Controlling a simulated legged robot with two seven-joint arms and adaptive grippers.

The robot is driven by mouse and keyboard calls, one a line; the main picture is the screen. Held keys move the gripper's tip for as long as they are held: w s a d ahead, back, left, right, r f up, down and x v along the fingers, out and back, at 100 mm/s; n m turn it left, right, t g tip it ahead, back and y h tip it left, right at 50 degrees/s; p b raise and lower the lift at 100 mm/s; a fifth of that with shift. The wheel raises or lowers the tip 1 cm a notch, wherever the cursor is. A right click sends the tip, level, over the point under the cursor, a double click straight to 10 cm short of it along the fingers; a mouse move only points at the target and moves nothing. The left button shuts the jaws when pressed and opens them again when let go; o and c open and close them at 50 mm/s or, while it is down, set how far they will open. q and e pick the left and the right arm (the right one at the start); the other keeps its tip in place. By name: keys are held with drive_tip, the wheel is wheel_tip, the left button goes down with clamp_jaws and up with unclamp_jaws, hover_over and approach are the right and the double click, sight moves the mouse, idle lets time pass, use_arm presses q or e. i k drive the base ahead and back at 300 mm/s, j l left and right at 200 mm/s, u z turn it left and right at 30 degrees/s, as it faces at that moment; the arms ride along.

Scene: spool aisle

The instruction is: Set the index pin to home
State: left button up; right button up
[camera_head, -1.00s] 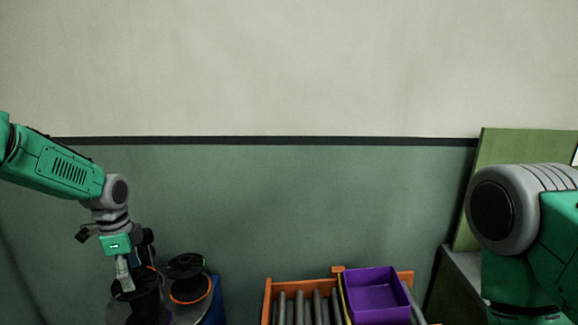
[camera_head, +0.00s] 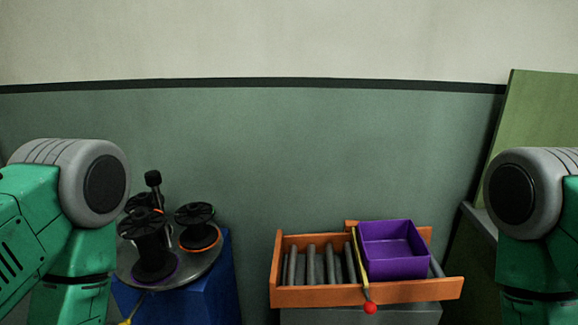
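A round grey turntable (camera_head: 197,267) sits on a blue stand (camera_head: 215,290) at the left. It carries black spools: a tall front spool (camera_head: 150,243), a right spool with an orange rim (camera_head: 197,225) and one partly hidden behind. A black knob on a post (camera_head: 153,180) rises behind them. A thin rod ending in a yellow piece (camera_head: 125,322) shows at the turntable's front edge, cut off by the picture's bottom. I cannot tell which part is the index pin. Neither of my grippers is in view; only upper arm parts show at both sides.
An orange frame with grey rollers (camera_head: 318,265) stands right of centre, with a purple bin (camera_head: 392,250) on it. A yellow lever with a red ball (camera_head: 370,308) crosses its front. A green panel (camera_head: 530,120) leans at the right. A gap separates the stand and frame.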

sight(128, 322)
drive_tip(key=u, duration=1.35)
